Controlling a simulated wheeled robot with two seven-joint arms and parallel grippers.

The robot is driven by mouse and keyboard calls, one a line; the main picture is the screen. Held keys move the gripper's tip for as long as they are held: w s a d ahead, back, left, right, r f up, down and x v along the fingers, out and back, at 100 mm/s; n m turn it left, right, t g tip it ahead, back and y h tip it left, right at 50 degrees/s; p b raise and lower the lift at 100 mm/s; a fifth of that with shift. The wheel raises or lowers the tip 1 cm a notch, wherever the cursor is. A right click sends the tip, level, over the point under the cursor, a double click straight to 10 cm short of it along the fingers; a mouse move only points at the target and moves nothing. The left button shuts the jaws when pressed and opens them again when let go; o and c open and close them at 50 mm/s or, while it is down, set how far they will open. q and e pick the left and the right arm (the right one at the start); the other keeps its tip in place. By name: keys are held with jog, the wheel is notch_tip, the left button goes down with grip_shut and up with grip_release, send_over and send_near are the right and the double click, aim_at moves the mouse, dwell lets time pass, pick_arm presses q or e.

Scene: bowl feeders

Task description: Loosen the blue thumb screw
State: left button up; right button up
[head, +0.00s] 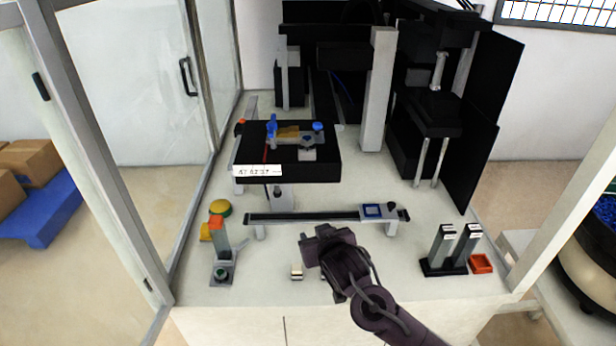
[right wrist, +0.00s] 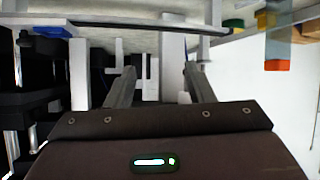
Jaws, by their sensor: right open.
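A black fixture block (head: 325,171) stands left of centre in the head view. On its top are two blue knobs, a taller left one (head: 271,127) and a smaller right one (head: 318,127); which is the thumb screw I cannot tell for sure. A brass-coloured part (head: 289,132) lies between them. My right gripper (head: 325,236) is in front of the fixture, near the low rail and apart from the knobs. In the right wrist view its two fingers (right wrist: 162,88) are spread with nothing held between them. My left gripper is not in view.
A low black rail (head: 320,216) with a blue-framed piece (head: 373,210) crosses in front of the fixture. An orange-topped post (head: 217,235) stands left; two grey posts (head: 455,248) and an orange tray (head: 481,263) stand right. Tall black machinery fills the back. The front tabletop is mostly clear.

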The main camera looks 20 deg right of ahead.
aim_at(308, 140)
jog(key=w+d+r+m+t, duration=0.1)
jog(key=w+r+t, duration=0.2)
jog(key=r, duration=0.6)
jog(key=w+r+t, duration=0.3)
jog(key=r, duration=0.6)
jog(key=w, duration=0.4)
jog(key=w+p, duration=0.1)
jog(key=w, duration=0.1)
jog(key=shift+w+d+r, duration=0.1)
jog(key=shift+w+d, duration=0.1)
jog(key=shift+d, duration=0.05)
jog(key=shift+w, duration=0.55)
jog(key=c, duration=0.9)
jog(key=shift+c, duration=0.2)
